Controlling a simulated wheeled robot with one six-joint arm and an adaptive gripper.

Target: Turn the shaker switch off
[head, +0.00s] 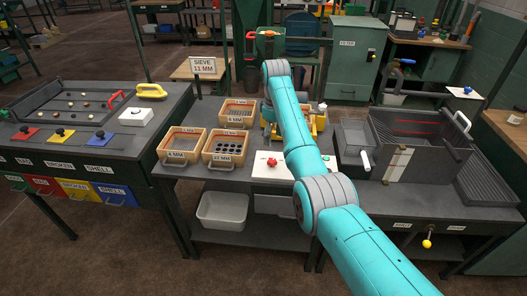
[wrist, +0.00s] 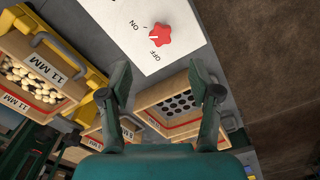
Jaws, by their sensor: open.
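The shaker switch is a red star-shaped knob (wrist: 160,36) on a white panel (wrist: 185,20) marked ON and OFF. A pale mark on the knob faces the left of the wrist view; I cannot tell for sure which label it points to. The red knob (head: 272,161) also shows in the head view, on the white panel just left of my arm. My gripper (wrist: 161,86) is open and empty, its fingers spread below the knob in the wrist view and apart from it.
A yellow shaker frame (wrist: 95,76) holds an 11 MM sieve (wrist: 38,85) with pale and dark pieces. Wooden sieves (head: 222,145) stand left of the panel. A sorting bench (head: 60,150) is at the left.

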